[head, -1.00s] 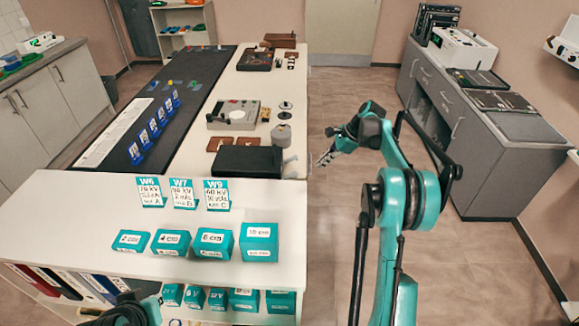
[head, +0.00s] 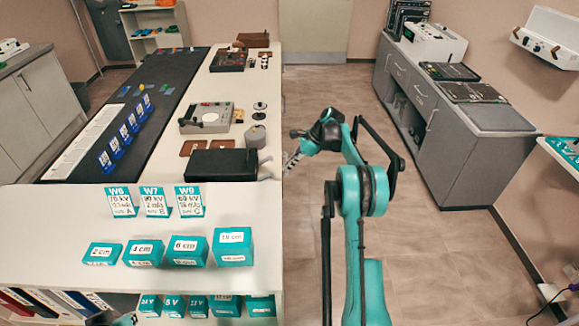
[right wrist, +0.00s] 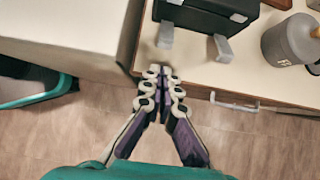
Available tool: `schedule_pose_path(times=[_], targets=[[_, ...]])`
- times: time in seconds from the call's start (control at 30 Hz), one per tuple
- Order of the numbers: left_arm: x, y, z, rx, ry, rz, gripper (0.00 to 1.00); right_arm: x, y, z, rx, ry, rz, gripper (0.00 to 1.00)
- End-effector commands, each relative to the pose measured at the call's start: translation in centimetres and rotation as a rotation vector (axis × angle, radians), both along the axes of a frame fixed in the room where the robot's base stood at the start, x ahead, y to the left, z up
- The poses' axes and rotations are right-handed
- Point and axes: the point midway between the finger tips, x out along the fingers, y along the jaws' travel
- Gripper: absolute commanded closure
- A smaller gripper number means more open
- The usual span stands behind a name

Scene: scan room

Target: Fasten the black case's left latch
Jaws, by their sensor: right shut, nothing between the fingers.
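The black case (head: 220,164) lies on the white table near its right edge. It also shows at the top of the right wrist view (right wrist: 203,14). There, its left latch (right wrist: 165,36) and right latch (right wrist: 222,48) are light grey tabs sticking out from its front. My right gripper (head: 287,170) is beside the table's right edge, close to the case. In the right wrist view its fingertips (right wrist: 163,73) are together and empty, just short of the left latch and apart from it.
A white shelf unit (head: 60,228) with teal blocks stands in front of the table and borders the gripper's left in the wrist view. A grey pot (right wrist: 290,42) stands right of the case. A drawer handle (right wrist: 235,104) juts from the table's side.

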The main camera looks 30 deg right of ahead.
Motion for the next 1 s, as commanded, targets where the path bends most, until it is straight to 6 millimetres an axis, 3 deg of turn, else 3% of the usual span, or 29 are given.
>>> schedule_pose_path(times=[0.2, 0.4, 1.0], targets=[[0.0, 0.0, -1.6, 0.0, 0.0, 0.0, 1.0, 1.0, 2.2, -3.5, 0.0, 0.0, 0.002, 1.0], [0.0, 0.0, -2.1, 0.0, 0.0, 0.0, 1.0, 1.5, 3.2, -5.1, 0.0, 0.0, 0.0, 1.0], [0.0, 0.0, -1.8, 0.0, 0.0, 0.0, 1.0, 1.7, 3.6, -5.0, -0.017, 0.008, 0.001, 1.0]])
